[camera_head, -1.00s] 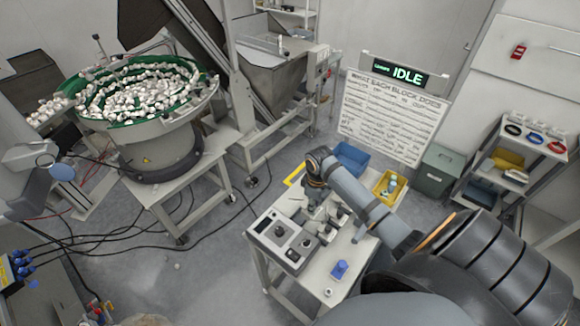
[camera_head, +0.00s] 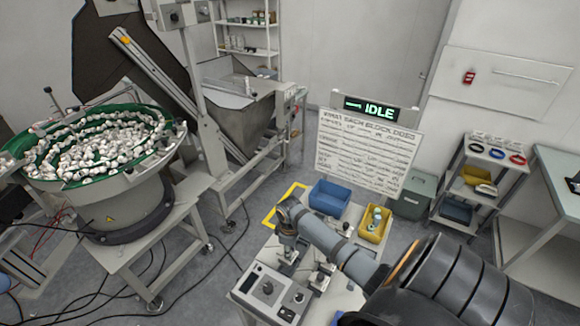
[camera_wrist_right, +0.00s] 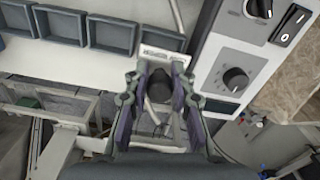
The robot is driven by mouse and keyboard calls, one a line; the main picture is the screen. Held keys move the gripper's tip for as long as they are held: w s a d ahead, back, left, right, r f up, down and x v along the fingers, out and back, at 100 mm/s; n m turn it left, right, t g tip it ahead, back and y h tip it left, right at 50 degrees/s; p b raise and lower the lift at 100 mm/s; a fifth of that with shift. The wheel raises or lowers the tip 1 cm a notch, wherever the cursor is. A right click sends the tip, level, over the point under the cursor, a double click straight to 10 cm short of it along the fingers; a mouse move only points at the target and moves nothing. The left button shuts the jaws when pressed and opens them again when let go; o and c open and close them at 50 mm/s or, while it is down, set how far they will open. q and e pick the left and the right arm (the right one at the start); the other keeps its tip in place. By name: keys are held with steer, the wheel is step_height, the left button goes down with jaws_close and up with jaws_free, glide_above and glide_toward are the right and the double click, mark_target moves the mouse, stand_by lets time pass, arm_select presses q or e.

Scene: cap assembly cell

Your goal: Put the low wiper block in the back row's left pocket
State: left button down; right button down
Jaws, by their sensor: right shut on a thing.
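A row of dark square pockets (camera_wrist_right: 111,33) crosses the upper left of the wrist view, and those in view look empty. The held piece is below the row's right end in that picture, apart from the pockets. My left gripper is not in view.
A control box with knobs (camera_head: 266,293) stands at the table's front left; its knob (camera_wrist_right: 235,80) shows beside my gripper. A printed board (camera_head: 362,152) stands beyond.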

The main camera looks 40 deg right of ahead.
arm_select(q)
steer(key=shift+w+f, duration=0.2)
arm_select(e)
steer(key=shift+f, duration=0.3)
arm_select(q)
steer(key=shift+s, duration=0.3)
arm_select(e)
steer(key=shift+s, duration=0.15)
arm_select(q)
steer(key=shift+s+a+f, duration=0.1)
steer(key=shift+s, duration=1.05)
arm_select(e)
steer(key=shift+f, duration=0.1)
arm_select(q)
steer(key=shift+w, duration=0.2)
arm_select(e)
steer(key=shift+f, duration=0.1)
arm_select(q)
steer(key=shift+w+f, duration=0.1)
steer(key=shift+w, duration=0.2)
arm_select(e)
steer(key=shift+s+f, duration=0.15)
steer(key=shift+f, duration=0.35)
